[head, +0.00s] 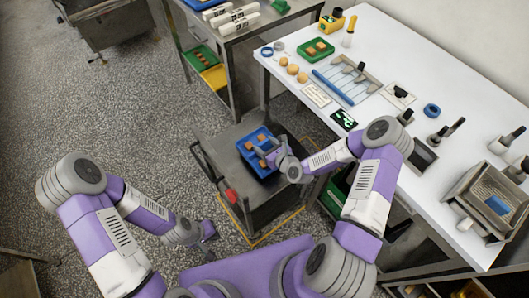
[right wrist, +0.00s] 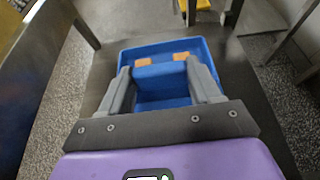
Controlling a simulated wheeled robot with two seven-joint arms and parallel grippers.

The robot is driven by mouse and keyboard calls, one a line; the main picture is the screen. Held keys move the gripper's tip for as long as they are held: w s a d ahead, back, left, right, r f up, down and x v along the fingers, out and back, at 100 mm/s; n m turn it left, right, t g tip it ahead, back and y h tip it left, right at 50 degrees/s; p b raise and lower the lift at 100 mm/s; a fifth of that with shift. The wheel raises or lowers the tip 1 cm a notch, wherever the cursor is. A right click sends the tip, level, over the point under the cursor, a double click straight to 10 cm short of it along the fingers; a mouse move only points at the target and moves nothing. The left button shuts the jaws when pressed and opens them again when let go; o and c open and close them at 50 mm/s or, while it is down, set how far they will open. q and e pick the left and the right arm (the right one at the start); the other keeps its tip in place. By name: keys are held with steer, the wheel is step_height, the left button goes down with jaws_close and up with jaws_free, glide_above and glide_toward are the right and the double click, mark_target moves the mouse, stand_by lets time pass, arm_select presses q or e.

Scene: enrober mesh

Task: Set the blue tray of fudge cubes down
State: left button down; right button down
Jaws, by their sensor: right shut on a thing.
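The blue tray (head: 245,154) is over the top of the grey metal cart (head: 215,150), with a few brown fudge cubes (head: 249,145) in it. My right gripper (head: 270,158) is shut on the tray's near side. In the right wrist view the tray (right wrist: 165,93) shows between and beyond the fingers, with two orange-brown cubes (right wrist: 180,56) in sight. The tray looks about level. I cannot tell whether its underside touches the cart top. My left gripper (head: 210,232) hangs low and apart from the tray, left of the cart; its finger opening is too small to read.
A white worktable (head: 440,70) at the right carries a green tray (head: 316,50), tools and a metal basin (head: 487,200). A steel table (head: 240,45) stands behind the cart. A red thing (head: 231,196) is at the cart's near left edge. Yellow lines (head: 262,240) mark the floor.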

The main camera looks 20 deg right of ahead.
mark_target(264, 149)
steer(key=shift+f+b, duration=0.5)
steer(key=shift+f, duration=1.4)
steer(key=shift+f, duration=0.1)
steer(key=shift+c, duration=1)
jaws_free()
steer(key=shift+f, duration=0.1)
steer(key=shift+s+d+r, duration=0.15)
steer(key=shift+s+r, duration=0.1)
steer(key=shift+r, duration=0.1)
steer(key=p+v, duration=0.2)
steer(key=v, duration=0.9)
steer(key=shift+s, duration=0.25)
